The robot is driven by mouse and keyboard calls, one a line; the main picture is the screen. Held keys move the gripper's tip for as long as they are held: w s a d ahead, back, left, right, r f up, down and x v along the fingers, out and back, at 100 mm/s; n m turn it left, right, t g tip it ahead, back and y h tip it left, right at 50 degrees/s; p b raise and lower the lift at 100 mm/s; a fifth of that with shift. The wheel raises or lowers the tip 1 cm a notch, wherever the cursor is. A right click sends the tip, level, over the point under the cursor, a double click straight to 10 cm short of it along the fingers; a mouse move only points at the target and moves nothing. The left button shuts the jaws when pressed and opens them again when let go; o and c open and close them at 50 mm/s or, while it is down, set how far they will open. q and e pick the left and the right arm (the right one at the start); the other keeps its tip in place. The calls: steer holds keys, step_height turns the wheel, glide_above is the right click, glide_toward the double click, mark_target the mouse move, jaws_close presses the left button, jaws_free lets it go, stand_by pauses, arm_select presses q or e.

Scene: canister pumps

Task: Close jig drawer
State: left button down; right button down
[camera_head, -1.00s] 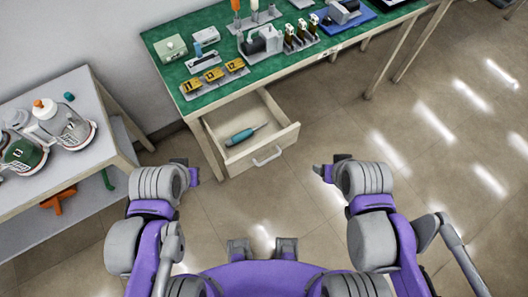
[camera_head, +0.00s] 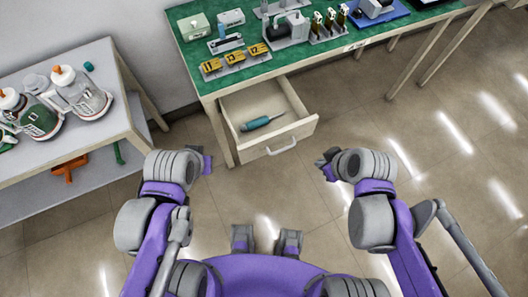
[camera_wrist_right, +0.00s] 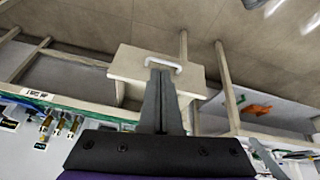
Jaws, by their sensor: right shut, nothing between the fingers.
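The jig drawer (camera_head: 246,104) stands pulled out under the green-topped workbench (camera_head: 205,92). A teal screwdriver-like tool (camera_head: 262,122) lies inside it. The drawer's pale handle (camera_head: 282,148) is on its front face. My right gripper (camera_head: 325,166) is in front of the drawer, to the right of the handle, apart from it in the head view. In the right wrist view its fingers (camera_wrist_right: 161,75) are shut and empty, pointing toward the handle (camera_wrist_right: 163,62) and covering part of the drawer front (camera_wrist_right: 190,79). My left gripper (camera_head: 208,162) is left of the drawer; its fingers are too small to read.
The workbench carries numbered yellow blocks (camera_head: 235,60), a grey pump unit (camera_head: 288,30) and a blue tray (camera_head: 385,17). A side table (camera_head: 95,130) with bottles (camera_head: 85,98) stands at the left. The floor right of the drawer is clear.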

steer(key=w+a+f+n+g+y+b, duration=0.2)
steer(key=a+f+n+y+b, duration=0.2)
steer(key=a+f+n, duration=0.75)
steer(key=n+b, duration=0.2)
steer(key=n, duration=0.1)
glide_toward(254, 153)
step_height(254, 153, down, 4)
steer(key=s, duration=0.3)
steer(key=shift+y, duration=0.3)
steer(key=shift+w+a+f, duration=0.1)
steer(key=shift+w+a, duration=0.3)
steer(key=shift+w, duration=0.25)
steer(key=shift+w+a+f, duration=0.1)
steer(key=shift+w+a, duration=0.25)
steer(key=shift+w, duration=0.25)
steer(key=shift+w+a+f, duration=0.1)
steer(key=shift+w+a, duration=0.3)
steer(key=shift+w, duration=0.25)
steer(key=w+a, duration=0.3)
steer(key=w, duration=0.3)
steer(key=w+a+b, duration=0.1)
steer(key=w+a, duration=0.3)
steer(key=w, duration=0.2)
steer(key=w+a, duration=0.4)
steer(key=w, duration=0.3)
steer(key=shift+w+a, duration=0.3)
steer(key=shift+w, duration=0.3)
steer(key=shift+w+r, duration=0.1)
steer(key=shift+a, duration=0.1)
